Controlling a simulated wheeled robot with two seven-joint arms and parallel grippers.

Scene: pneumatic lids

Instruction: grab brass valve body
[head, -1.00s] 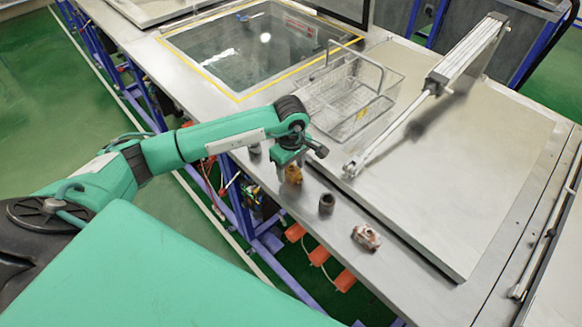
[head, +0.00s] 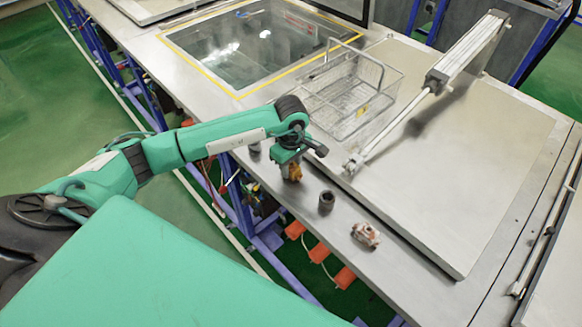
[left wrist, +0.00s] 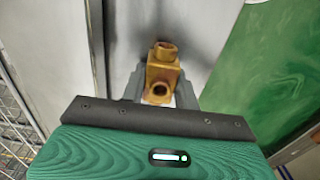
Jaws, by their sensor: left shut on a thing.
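The brass valve body (head: 293,172) is a small golden-brown fitting near the front edge of the steel table. It also shows in the left wrist view (left wrist: 161,71), with round openings at its top and near end. My left gripper (head: 288,170) reaches down over it from above. In the left wrist view my left gripper (left wrist: 158,88) has one grey finger on each side of the valve body, shut on it. The lower part of the valve body is partly hidden by the gripper. My right gripper is not in view.
A dark cylindrical part (head: 326,202) and a pinkish-brown fitting (head: 366,235) stand to the right along the table edge. Another dark part (head: 254,149) is left of the gripper. A wire basket (head: 350,95) and a pneumatic cylinder (head: 463,52) on a large lid (head: 470,170) lie behind.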

